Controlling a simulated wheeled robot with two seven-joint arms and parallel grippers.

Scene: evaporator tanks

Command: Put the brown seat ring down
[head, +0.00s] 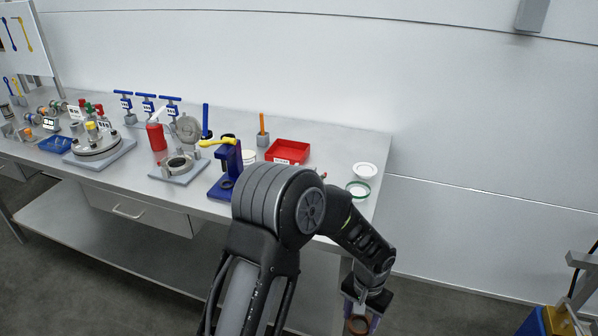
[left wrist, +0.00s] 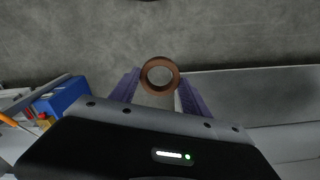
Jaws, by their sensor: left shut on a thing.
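The brown seat ring (left wrist: 145,77) sits between the two purple fingers of my left gripper (left wrist: 158,90) in the left wrist view. The gripper is shut on it. In the head view my left gripper (head: 361,308) hangs low past the bench's right end, at the bottom edge of the picture, with the brown ring (head: 358,329) at its tip. Grey floor shows beneath the ring in the left wrist view, and nothing is seen touching it from below. My right gripper is not in view.
The steel bench (head: 330,145) carries a red tray (head: 288,145), a white dish (head: 365,170), a green ring (head: 357,183), a blue press (head: 228,172) and a round tank fitting on a plate (head: 180,175). A blue bin (head: 533,325) stands lower right.

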